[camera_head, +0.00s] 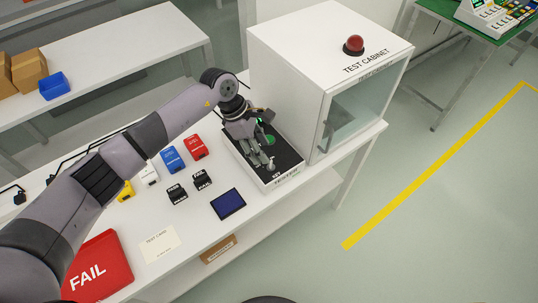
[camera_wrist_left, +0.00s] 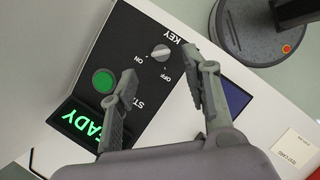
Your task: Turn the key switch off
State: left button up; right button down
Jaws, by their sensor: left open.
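The key switch (camera_wrist_left: 160,52) is a small light-grey knob on the black top of the test panel (camera_wrist_left: 120,45). ON and OFF labels are printed beside it; I cannot tell which one it points to. In the head view the key switch (camera_head: 272,164) sits near the panel's front end. My left gripper (camera_head: 262,160) reaches over the panel from the left, fingers down. In the left wrist view its open fingers (camera_wrist_left: 160,76) are spread just short of the key switch, with nothing between them. My right gripper is not in view.
A green button (camera_wrist_left: 103,81) and a lit green READY display (camera_wrist_left: 84,122) are on the same panel. The white test cabinet (camera_head: 290,75) with a red dome stands right behind it. A blue pad (camera_head: 228,204) and several small boxes lie left on the table.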

aim_at(271, 165)
pick_arm(q)
jog(key=p+x, duration=0.1)
jog(key=x, duration=0.5)
jog(key=shift+f, duration=0.15)
jog(key=shift+c, duration=0.3)
grip_shut()
